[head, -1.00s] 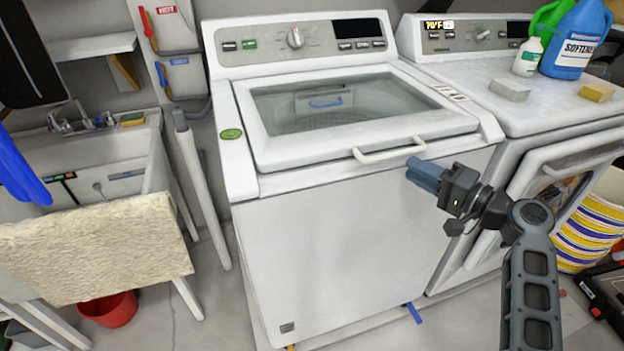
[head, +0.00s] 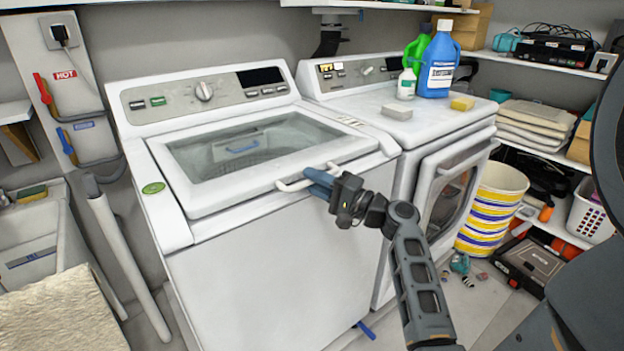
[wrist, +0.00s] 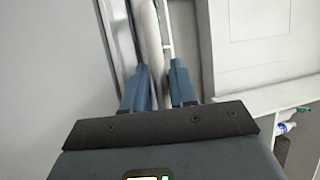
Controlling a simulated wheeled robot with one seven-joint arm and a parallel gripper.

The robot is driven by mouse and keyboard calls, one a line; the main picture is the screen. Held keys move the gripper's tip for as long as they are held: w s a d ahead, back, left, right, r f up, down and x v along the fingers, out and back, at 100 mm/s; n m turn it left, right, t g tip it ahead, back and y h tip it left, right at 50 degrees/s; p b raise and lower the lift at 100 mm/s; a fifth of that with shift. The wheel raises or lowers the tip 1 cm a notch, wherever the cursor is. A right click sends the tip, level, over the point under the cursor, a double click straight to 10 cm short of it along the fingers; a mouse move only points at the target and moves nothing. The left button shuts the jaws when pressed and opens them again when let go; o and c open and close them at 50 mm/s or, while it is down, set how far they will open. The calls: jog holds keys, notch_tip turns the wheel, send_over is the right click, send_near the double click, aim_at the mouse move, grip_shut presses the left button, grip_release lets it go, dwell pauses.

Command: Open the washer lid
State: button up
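The white washer (head: 260,270) stands in the middle of the head view. Its lid (head: 205,205), with a large glass window, lies down on the top. The white lid handle (head: 290,185) sticks out from the lid's front edge. My gripper (head: 318,180) is at the right end of this handle. In the wrist view, the two blue fingers of my gripper (wrist: 160,75) are apart, and the white handle (wrist: 150,40) runs into the gap between them. I cannot tell whether either finger touches it. The right end of the handle is partly hidden by the fingers.
A dryer (head: 405,150) stands right of the washer, with a blue softener bottle (head: 438,65), a green bottle and a sponge on top. A utility sink (head: 35,240) is at the left. A striped bucket (head: 492,205) stands on the floor at right.

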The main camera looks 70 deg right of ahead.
jog(key=shift+w, duration=0.25)
grip_shut()
dwell(0.3)
